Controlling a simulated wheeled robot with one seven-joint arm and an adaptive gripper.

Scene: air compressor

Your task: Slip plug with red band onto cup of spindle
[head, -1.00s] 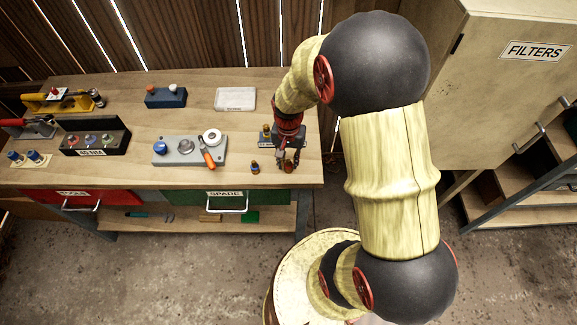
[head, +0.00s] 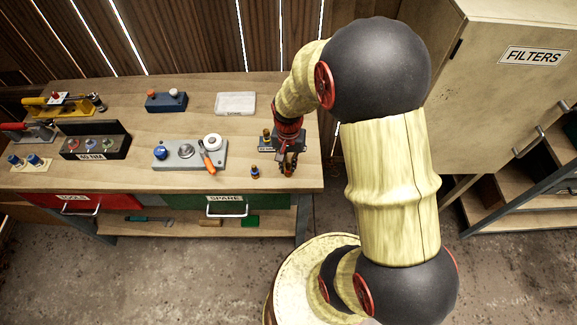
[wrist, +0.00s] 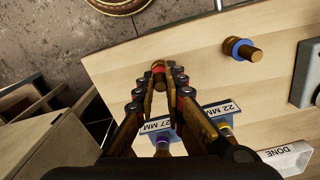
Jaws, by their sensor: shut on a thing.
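My gripper (head: 288,168) is low over the front right of the workbench. In the wrist view its two fingertips (wrist: 160,78) are closed around a small brass-coloured plug (wrist: 159,66). I cannot tell for certain which part is the spindle's cup.
A holder labelled 22 MM and 27 MM (wrist: 200,119) with banded plugs is close behind the gripper. A grey plate (head: 219,159) with a blue knob and orange-handled tool lies left. Farther left are a 40 NM box (head: 92,155) and yellow device (head: 50,107). A white tray (head: 235,103) stands behind.

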